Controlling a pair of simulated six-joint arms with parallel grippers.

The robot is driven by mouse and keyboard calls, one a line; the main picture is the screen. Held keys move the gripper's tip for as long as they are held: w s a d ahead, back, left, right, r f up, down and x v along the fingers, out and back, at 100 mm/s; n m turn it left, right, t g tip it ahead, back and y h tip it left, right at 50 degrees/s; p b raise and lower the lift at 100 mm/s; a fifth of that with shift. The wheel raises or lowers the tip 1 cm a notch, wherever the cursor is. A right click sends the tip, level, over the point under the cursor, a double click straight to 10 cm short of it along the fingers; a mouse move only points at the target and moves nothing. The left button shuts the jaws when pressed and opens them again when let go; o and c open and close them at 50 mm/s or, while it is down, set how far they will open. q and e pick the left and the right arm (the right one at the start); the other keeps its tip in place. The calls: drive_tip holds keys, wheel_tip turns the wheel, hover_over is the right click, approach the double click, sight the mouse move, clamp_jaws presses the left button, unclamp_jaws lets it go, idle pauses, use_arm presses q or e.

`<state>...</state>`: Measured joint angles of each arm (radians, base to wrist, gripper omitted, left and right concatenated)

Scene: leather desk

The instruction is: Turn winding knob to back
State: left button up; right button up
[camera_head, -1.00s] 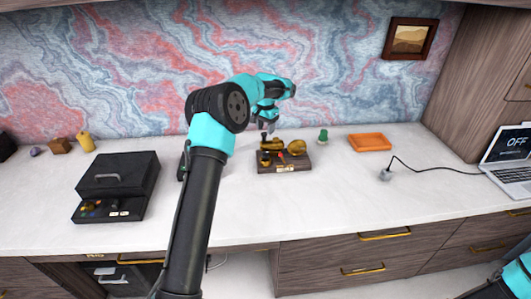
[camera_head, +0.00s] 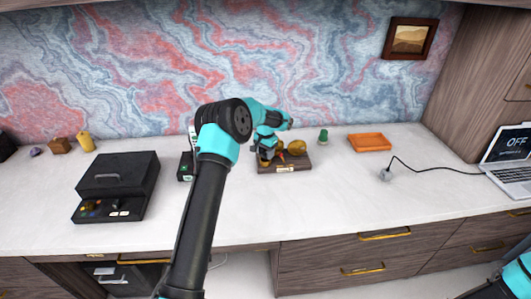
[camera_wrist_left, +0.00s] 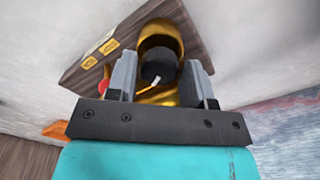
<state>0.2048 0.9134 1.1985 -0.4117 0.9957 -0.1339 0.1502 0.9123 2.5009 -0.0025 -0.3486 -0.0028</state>
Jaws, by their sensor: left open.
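The device is a wooden base (camera_head: 295,167) with brass parts and a small red part, on the white desk. In the left wrist view the wooden base (camera_wrist_left: 112,41) carries a rounded brass housing (camera_wrist_left: 158,32). A black round winding knob (camera_wrist_left: 159,65) with a white mark stands in front of that housing. My left gripper (camera_wrist_left: 160,75) is open, with one finger on each side of the knob; contact cannot be told. In the head view my left gripper (camera_head: 266,154) is over the left part of the device and hides the knob. My right gripper is out of view.
A black box (camera_head: 118,187) with a handle stands at the left. A small green cactus (camera_head: 323,137) and an orange tray (camera_head: 369,142) stand right of the device. A cable runs to a laptop (camera_head: 509,155). The desk front is clear.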

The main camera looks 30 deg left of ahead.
use_arm(q)
drive_tip(key=c, duration=0.7)
drive_tip(key=shift+o, duration=0.2)
drive_tip(key=shift+n, duration=0.3)
drive_tip(key=n, duration=0.8)
drive_tip(key=shift+n, duration=0.3)
drive_tip(key=n, duration=0.4)
drive_tip(key=shift+n, duration=0.3)
drive_tip(key=n, duration=0.4)
drive_tip(key=shift+r+n, duration=0.1)
drive_tip(key=shift+n, duration=0.3)
